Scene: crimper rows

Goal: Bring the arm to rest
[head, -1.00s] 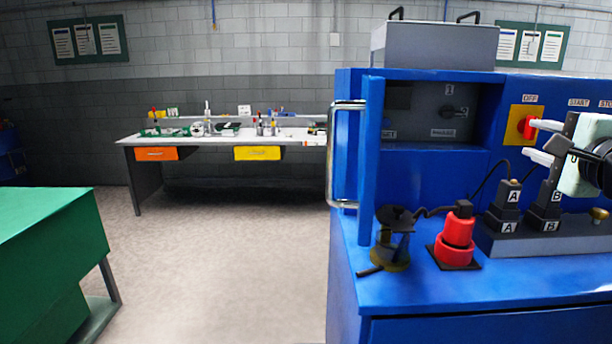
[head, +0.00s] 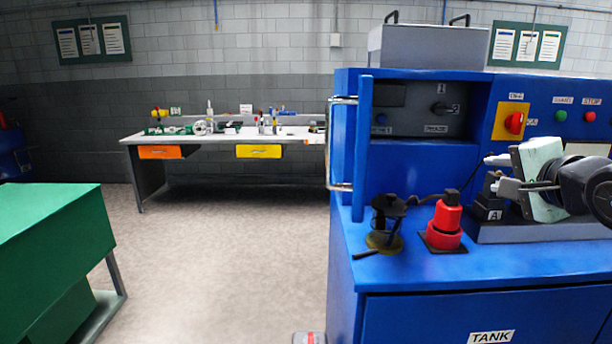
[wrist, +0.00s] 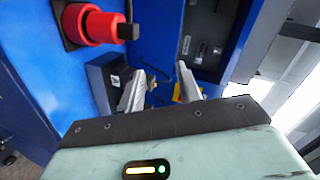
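My gripper (head: 497,173) is at the right in the head view, low over the blue machine's (head: 430,272) worktop, with its two pale fingers pointing left. The fingers are apart with nothing seen between them; the gap also shows in the wrist view (wrist: 160,74). The pale green gripper body (head: 543,175) and dark wrist hide part of the grey connector block (head: 545,234) behind and below. A black plug marked A (head: 488,206) is close to the fingertips; whether they touch it is unclear.
A red capped device (head: 443,225) and a dark stand (head: 385,225) are on the worktop. The red rotary switch (head: 514,123) is on the panel above my gripper. The blue door (head: 361,150) stands open at the left.

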